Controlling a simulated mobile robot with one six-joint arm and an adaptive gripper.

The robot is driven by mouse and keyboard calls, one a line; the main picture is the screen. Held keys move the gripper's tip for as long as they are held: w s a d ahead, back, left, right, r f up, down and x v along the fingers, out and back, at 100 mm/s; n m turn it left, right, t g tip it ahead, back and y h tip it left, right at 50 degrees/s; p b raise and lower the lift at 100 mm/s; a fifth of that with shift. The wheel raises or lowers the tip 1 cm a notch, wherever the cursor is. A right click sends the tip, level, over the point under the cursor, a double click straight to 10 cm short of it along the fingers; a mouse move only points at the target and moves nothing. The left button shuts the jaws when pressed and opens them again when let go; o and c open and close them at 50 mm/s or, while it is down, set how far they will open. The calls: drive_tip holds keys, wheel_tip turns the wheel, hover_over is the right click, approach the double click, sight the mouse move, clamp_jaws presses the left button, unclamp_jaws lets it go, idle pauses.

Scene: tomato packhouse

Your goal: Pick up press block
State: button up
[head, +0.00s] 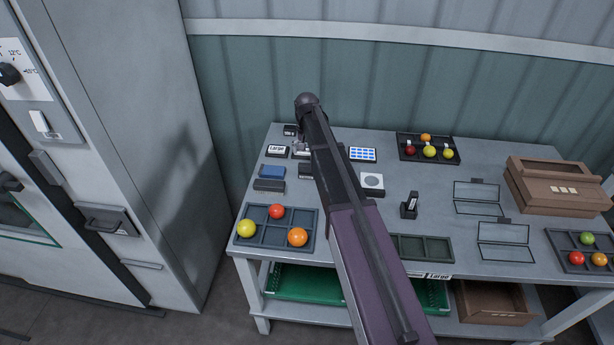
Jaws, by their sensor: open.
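I cannot tell for sure which thing is the press block. A small black upright block (409,205) with a pale label stands on the table right of my arm. A blue-topped block (271,172) and a dark grey block (269,185) lie at the table's left. My gripper (300,149) is at the back left of the table, mostly hidden behind my arm. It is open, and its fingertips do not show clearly. Small dark blocks lie close to it, partly covered by my arm.
A compartment tray (249,241) with tomatoes lies at the front left, and another tray (405,157) at the back. A tall grey cabinet (150,130) stands left.

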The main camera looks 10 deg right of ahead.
sight(307, 164)
drive_tip(key=shift+f+b, duration=1.5)
drive_tip(key=shift+f, duration=0.3)
drive_tip(key=shift+f+b, duration=2.6)
drive_tip(key=shift+c, duration=0.2)
drive_tip(key=c, duration=0.8)
drive_tip(key=shift+r, duration=0.25)
wheel_tip(307, 164, up, 10)
drive_tip(key=p, duration=1)
drive_tip(key=shift+f, duration=0.2)
